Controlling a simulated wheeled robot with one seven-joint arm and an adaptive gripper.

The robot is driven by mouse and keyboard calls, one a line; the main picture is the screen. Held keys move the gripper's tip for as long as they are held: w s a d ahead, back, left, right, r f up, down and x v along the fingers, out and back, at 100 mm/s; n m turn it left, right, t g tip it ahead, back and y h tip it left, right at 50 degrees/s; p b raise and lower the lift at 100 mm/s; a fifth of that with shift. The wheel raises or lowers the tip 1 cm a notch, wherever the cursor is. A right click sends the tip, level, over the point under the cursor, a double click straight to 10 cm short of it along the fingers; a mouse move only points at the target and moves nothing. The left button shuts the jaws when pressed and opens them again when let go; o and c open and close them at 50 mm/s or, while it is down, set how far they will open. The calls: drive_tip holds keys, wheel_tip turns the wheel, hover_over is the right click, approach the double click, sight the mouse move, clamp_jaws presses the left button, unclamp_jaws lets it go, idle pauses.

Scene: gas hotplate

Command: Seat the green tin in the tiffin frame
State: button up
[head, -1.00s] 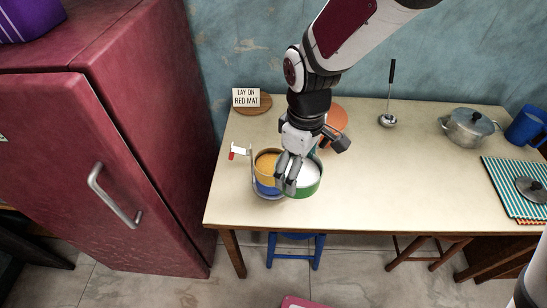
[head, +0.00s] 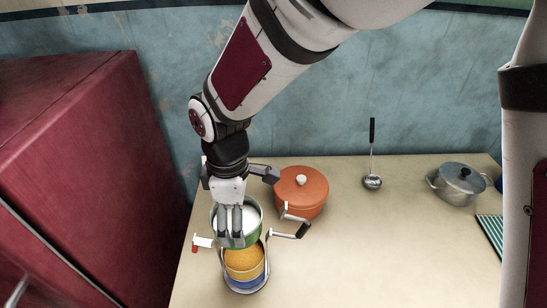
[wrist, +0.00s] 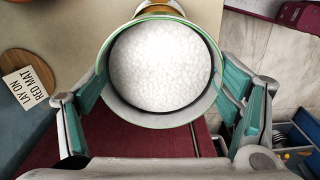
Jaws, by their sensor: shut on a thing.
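The green tin (head: 257,230), filled with something white, is held up in my gripper (head: 237,226). In the wrist view the tin (wrist: 160,118) sits between the two teal finger pads, its round opening facing the camera. The tiffin frame (head: 247,289) stands on the table, with a yellow-and-blue stack (head: 245,262) in it and a yellow filling on top. The green tin is above the back of this stack and looks apart from it; the exact gap cannot be told. My fingers hide part of the tin's wall.
An orange lidded pot (head: 301,192) stands close behind to the right. A crank-like arm with a black grip (head: 297,229) sticks out right of the frame, and a red-tipped white tab (head: 203,243) left. A ladle (head: 372,182) and grey pot (head: 460,186) are farther right.

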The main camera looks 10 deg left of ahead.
wheel_tip(320, 180, down, 10)
drive_tip(key=shift+r, duration=0.15)
idle(0.3)
drive_tip(key=o, duration=1.3)
drive_tip(key=shift+o, duration=0.2)
